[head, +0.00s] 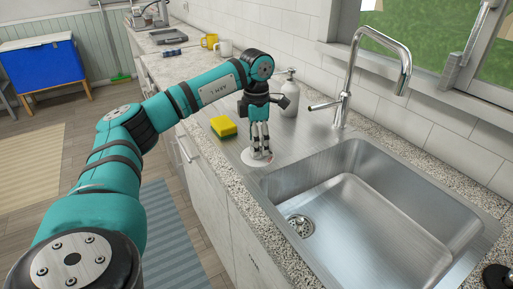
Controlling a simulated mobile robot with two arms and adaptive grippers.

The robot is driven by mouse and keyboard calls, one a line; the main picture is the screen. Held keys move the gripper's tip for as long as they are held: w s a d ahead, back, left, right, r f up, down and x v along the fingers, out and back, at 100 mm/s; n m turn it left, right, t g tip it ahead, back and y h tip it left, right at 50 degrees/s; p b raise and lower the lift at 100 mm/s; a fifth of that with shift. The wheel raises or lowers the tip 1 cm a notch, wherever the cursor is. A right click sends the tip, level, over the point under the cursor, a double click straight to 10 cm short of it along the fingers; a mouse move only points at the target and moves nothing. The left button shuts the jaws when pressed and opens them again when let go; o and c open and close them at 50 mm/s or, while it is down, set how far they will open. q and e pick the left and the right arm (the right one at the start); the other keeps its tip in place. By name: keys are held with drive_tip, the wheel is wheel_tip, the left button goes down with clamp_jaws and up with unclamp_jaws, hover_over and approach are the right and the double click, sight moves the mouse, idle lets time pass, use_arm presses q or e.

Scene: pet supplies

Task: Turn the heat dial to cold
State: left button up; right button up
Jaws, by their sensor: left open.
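A round, flat white dial (249,160) lies on the steel surface at the left end of the sink. Its markings are too small to read. My left gripper (260,151) is open and points straight down over the dial. Its fingertips are at or just above the dial and hide part of it. I cannot tell whether they touch it. My right gripper is not in view.
A yellow and green sponge (223,127) lies left of my left gripper. A soap dispenser (289,95) stands just behind it, and a tall faucet (347,85) farther right. The steel sink (350,205) is empty. Yellow (209,41) and white (225,49) mugs stand farther back.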

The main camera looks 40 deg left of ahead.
use_arm(q)
drive_tip(key=shift+f, duration=1.15)
drive_tip(key=c, duration=1.2)
